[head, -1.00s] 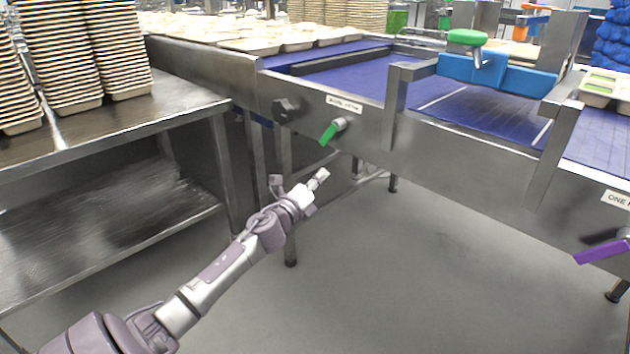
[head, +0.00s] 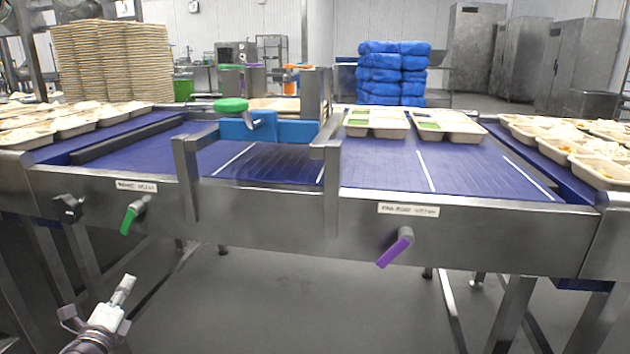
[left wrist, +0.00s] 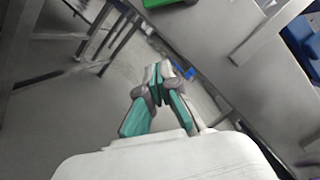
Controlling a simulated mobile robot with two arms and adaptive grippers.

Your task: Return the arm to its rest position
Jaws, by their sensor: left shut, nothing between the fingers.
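My left gripper (head: 123,290) shows at the lower left of the head view, in front of and below the conveyor's front edge. It is shut and empty. In the left wrist view its closed fingers (left wrist: 161,75) point towards the floor and the conveyor's underside, with nothing between them. My right gripper is in neither view.
The blue conveyor (head: 375,172) runs across the head view, with a green handle (head: 131,217) and a purple handle (head: 395,247) on its front. Filled trays (head: 452,125) sit on the belt and at both ends. Grey floor (head: 290,310) below is clear.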

